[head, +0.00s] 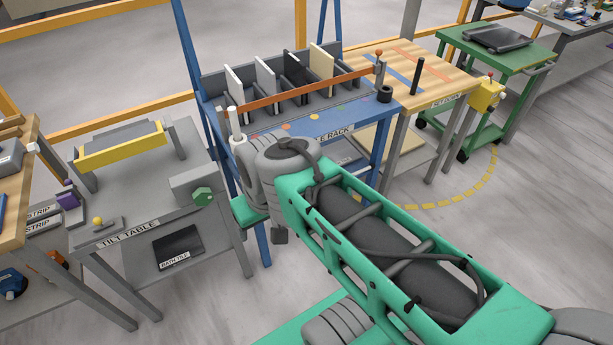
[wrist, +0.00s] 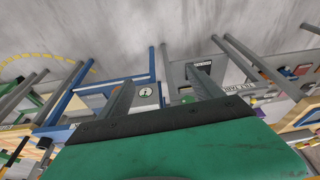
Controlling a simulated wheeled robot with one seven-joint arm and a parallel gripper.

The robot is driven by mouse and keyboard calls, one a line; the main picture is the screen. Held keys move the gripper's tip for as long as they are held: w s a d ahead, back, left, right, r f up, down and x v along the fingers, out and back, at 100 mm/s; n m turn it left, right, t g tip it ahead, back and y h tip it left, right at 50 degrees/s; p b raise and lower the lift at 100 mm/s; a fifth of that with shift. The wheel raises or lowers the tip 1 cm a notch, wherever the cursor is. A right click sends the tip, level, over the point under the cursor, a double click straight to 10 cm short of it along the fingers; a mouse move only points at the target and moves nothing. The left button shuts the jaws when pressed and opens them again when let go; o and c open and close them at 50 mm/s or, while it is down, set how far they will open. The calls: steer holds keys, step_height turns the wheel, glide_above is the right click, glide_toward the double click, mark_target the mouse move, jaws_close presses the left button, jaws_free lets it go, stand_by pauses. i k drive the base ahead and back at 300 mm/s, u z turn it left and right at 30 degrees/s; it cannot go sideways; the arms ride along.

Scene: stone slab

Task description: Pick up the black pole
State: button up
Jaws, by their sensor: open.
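The black pole (head: 417,76) stands upright at the near left part of the light wooden tabletop (head: 447,88), just right of the blue rack table. In the head view my gripper is mostly hidden by my green arm, low in front of the blue table and well to the left of the pole.
A short black cylinder (head: 385,94) sits left of the pole. The blue table holds a rack of upright panels (head: 296,78) with an orange bar (head: 300,92) across it. A yellow box on a post (head: 487,95) and a green cart (head: 500,55) stand right. A grey tilt table (head: 135,190) stands left.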

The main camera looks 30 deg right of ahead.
mark_target(420, 60)
steer(key=z, duration=2.55)
steer(key=i, duration=4)
steer(key=u, duration=0.1)
